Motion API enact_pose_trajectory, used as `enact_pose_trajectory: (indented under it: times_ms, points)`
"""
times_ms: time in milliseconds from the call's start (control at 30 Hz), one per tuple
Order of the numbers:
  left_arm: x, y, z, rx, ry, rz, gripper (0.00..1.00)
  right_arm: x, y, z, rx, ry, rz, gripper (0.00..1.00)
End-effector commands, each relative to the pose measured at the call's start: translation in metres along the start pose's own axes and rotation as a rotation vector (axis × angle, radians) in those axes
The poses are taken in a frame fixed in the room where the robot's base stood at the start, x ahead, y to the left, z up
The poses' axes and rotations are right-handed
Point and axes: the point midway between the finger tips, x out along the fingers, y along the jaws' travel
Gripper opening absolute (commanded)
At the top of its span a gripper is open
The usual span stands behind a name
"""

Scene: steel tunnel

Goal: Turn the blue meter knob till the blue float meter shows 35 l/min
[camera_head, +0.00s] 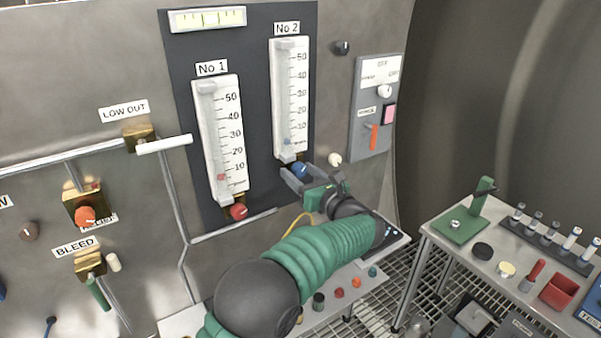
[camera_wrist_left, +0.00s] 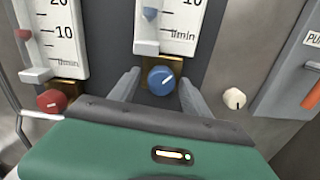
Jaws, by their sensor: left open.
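The blue meter knob (camera_head: 299,170) sits under the No 2 float meter (camera_head: 291,100) on the dark panel. The meter's blue float (camera_head: 287,141) is low on the scale, a little below the 10 mark. My left gripper (camera_head: 292,177) is at the blue knob with its fingers open. In the left wrist view the blue knob (camera_wrist_left: 161,80) shows between the two open fingers (camera_wrist_left: 160,90), with a gap on each side and a pale pointer line tilted to the upper right. My right gripper is not in view.
The No 1 meter (camera_head: 219,140) with its red knob (camera_head: 238,212) is left of the blue one. A cream knob (camera_head: 335,159) is close on the right. A switch panel (camera_head: 374,108) is further right. A bench with tools (camera_head: 520,285) stands at the right.

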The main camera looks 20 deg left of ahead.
Motion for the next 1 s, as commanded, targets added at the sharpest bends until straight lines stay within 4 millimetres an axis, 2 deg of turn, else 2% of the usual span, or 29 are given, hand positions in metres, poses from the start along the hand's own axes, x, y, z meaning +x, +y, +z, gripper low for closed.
enact_pose_trajectory:
  times_ms: [67,433,767,1000]
  points:
    - [0.000,0.000,0.000,0.000,0.000,0.000,0.49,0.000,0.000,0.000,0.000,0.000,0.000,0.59]
    - [-0.001,-0.001,0.000,0.000,0.000,-0.002,0.01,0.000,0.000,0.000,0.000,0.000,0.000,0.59]
    - [0.000,-0.001,-0.001,0.030,0.000,-0.002,0.00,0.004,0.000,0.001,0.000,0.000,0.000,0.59]
    - [-0.001,-0.001,-0.002,0.154,-0.001,-0.002,0.00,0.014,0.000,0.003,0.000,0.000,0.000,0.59]
